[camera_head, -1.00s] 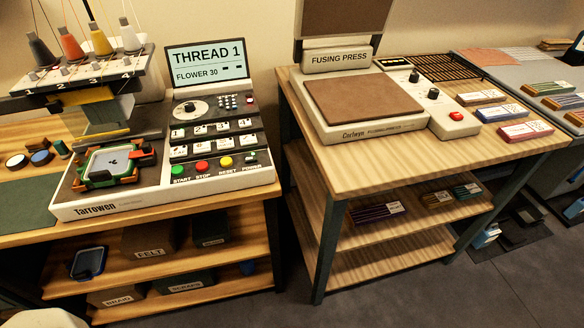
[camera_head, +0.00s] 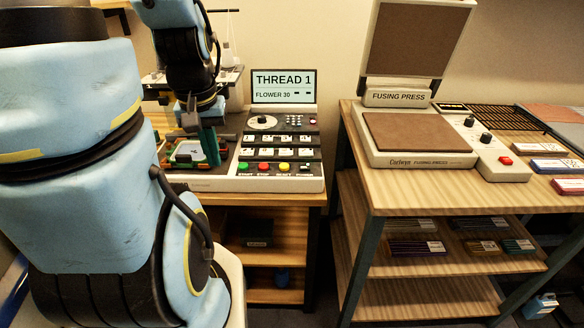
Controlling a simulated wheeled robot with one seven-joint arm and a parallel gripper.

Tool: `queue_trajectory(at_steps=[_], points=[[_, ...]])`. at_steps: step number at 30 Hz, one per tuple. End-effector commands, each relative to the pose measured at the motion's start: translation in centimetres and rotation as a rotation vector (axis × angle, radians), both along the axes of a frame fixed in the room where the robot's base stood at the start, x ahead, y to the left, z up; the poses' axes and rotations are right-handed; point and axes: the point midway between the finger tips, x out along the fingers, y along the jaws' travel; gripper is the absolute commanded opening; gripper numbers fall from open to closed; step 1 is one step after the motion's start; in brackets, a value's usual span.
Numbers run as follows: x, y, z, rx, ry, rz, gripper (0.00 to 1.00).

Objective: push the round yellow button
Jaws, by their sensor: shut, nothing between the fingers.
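The round yellow button (camera_head: 284,167) is on the front strip of the embroidery machine's control panel (camera_head: 314,185), above the RESET label. It is right of the red button (camera_head: 264,167) and left of the power switch (camera_head: 305,167). My gripper (camera_head: 198,130) points down over the left part of the machine, by the hoop (camera_head: 187,154). It is shut and empty, apart from the yellow button and to its left. Its fingertips are small and dark against the hoop, so their exact height is unclear.
A green button (camera_head: 243,167) is at the left of the button row. The THREAD 1 screen (camera_head: 284,86) stands behind the panel. The fusing press (camera_head: 418,150) is on the right-hand table, across a gap. My arm hides the left side.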

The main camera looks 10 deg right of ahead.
Motion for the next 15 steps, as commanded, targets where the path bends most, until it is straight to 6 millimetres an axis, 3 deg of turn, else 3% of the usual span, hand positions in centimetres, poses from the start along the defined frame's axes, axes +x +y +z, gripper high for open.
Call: queue_trajectory(at_steps=[4, 7, 11, 15], points=[[0.1, -0.2, -0.2, 0.015, 0.007, -0.034, 0.00], [0.4, -0.9, -0.7, 0.069, 0.035, -0.157, 0.00], [1.8, -2.5, -1.9, 0.224, 0.085, -0.462, 0.00], [4.9, -5.2, -2.7, 0.464, 0.104, -0.858, 0.00]])
